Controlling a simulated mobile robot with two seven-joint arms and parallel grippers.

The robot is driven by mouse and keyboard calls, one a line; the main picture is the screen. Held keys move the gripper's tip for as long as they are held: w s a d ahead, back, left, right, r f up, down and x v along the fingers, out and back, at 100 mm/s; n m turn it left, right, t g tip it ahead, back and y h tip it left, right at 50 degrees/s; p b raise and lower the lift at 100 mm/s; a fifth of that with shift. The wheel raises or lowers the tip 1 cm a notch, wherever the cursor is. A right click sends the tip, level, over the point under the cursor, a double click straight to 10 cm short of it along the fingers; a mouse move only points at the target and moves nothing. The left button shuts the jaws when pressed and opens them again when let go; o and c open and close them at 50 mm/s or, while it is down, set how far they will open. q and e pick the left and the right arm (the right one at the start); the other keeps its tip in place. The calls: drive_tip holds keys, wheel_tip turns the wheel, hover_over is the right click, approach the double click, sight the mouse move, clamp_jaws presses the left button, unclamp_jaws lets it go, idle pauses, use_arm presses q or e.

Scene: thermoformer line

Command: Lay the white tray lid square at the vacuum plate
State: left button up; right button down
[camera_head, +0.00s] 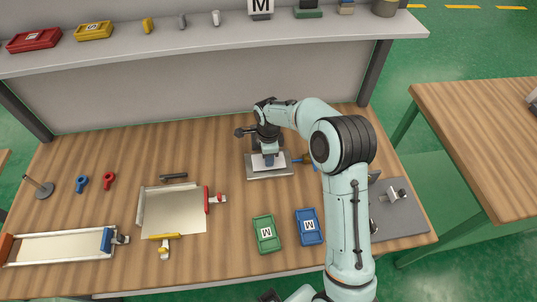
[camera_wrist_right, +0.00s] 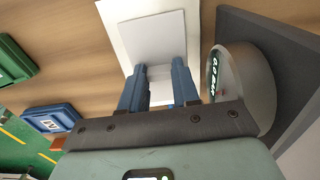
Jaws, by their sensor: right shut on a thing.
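A pale square, which looks like the white tray lid (camera_wrist_right: 155,36), lies flat over a larger white plate, which looks like the vacuum plate (camera_wrist_right: 115,22). In the head view the plate (camera_head: 272,175) lies under my right gripper (camera_head: 269,163). My right gripper (camera_wrist_right: 159,72) points down over the lid with its two blue fingers apart, and it is shut on the lid. The exact gripped part is hidden. The lid's sides look roughly parallel to the plate's. I cannot tell whether the lid touches the plate. My left gripper is not in view.
A round body with a readout (camera_wrist_right: 240,85) stands close beside my right gripper, before a dark panel (camera_wrist_right: 275,45). Green (camera_head: 265,233) and blue (camera_head: 309,226) boxes marked M lie nearer the front. A framed pale sheet (camera_head: 172,212) lies left. Bare wood separates them.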

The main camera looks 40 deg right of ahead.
drive_tip(key=shift+f, duration=0.35)
drive_tip(key=c, duration=0.8)
unclamp_jaws()
drive_tip(key=shift+o, duration=0.2)
drive_tip(key=shift+r, duration=0.1)
wheel_tip(320, 180, up, 13)
drive_tip(key=shift+p, duration=0.4)
